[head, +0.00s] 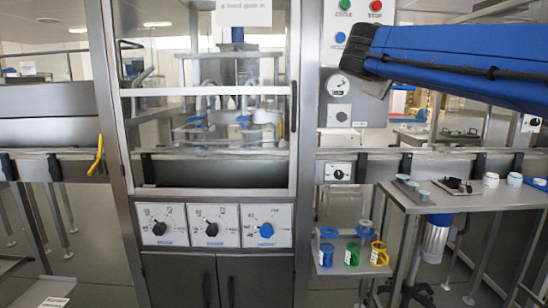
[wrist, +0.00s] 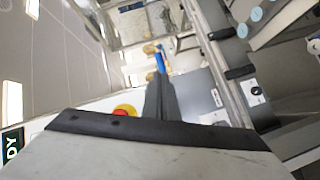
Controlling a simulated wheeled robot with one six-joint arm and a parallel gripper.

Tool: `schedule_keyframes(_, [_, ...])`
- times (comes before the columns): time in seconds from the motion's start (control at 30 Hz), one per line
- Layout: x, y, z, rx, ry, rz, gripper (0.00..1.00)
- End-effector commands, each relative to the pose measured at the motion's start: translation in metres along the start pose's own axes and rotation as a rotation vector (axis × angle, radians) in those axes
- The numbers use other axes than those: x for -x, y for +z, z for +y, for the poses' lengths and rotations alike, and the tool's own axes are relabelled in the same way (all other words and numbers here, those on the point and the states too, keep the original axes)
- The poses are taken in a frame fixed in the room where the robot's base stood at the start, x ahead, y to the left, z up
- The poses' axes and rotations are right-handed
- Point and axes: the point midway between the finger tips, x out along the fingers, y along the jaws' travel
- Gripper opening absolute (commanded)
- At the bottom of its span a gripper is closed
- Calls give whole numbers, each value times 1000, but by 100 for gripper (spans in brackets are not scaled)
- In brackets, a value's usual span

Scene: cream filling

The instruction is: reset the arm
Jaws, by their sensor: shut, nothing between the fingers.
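My gripper (wrist: 159,80) shows in the wrist view as dark fingers pressed together, with nothing between them. It is up in the air, apart from the work surfaces. In the head view my blue arm crosses the upper right, and the gripper itself cannot be made out there.
A filling machine with a glazed door (head: 208,92) stands in the middle, with a three-dial panel (head: 212,225) below. A green and a red button (head: 375,6) sit at the upper right. A side table (head: 470,197) holds small jars. A low shelf (head: 350,262) holds coloured cups.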

Motion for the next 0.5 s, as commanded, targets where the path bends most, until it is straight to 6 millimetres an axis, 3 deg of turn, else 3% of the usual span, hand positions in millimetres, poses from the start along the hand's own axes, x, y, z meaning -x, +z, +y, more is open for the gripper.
schedule_keyframes(0.03, [2,27,-16,-15,-53,-25,0])
schedule_keyframes(0.27, [24,133,-109,-104,-311,-138,0])
schedule_keyframes(0.5, [72,232,-209,-231,-562,-256,0])
